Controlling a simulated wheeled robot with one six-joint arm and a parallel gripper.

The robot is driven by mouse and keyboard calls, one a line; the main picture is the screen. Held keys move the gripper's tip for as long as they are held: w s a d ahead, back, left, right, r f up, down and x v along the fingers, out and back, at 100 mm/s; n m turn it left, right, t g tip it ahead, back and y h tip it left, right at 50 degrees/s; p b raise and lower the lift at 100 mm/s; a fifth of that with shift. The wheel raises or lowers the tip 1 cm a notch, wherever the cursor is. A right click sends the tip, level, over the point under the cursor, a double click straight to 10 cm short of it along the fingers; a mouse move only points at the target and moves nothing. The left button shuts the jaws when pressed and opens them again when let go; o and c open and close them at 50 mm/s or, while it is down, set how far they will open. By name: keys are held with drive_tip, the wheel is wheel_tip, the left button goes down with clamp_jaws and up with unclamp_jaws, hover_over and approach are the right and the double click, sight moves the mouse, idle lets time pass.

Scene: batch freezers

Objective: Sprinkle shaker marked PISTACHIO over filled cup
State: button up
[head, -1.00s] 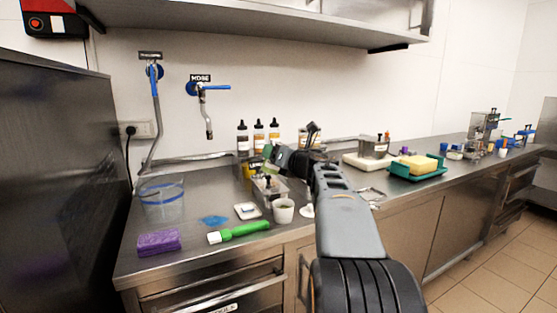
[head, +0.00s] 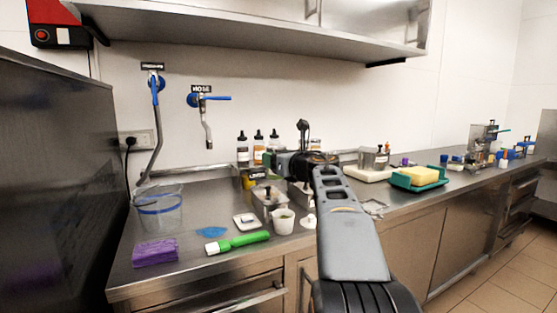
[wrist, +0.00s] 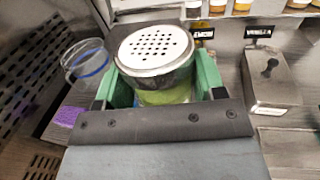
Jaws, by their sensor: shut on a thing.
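My gripper (wrist: 155,88) is shut on a shaker with a round, perforated metal lid (wrist: 154,48) and a pale green body (wrist: 165,96). Its green fingers hold the body from both sides, with the lid showing beyond them. No PISTACHIO marking shows. In the head view my gripper (head: 268,160) is above the counter, over the row of metal containers. The cup does not show clearly in the wrist view.
Metal lidded containers (head: 266,204) stand just behind the cup. Bottles (head: 258,146) line the wall. A green-handled tool (head: 238,242), a purple cloth (head: 155,252) and a clear bucket (head: 160,212) are to the left. A teal tray (head: 418,180) with a yellow block is to the right.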

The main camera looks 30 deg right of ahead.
drive_tip(key=s+a+b, duration=0.2)
drive_tip(key=s+a, duration=0.1)
drive_tip(key=s, duration=0.3)
drive_tip(key=s+a+b, duration=0.2)
drive_tip(key=s+a, duration=0.1)
drive_tip(key=s, duration=0.4)
drive_tip(key=shift+s, duration=0.25)
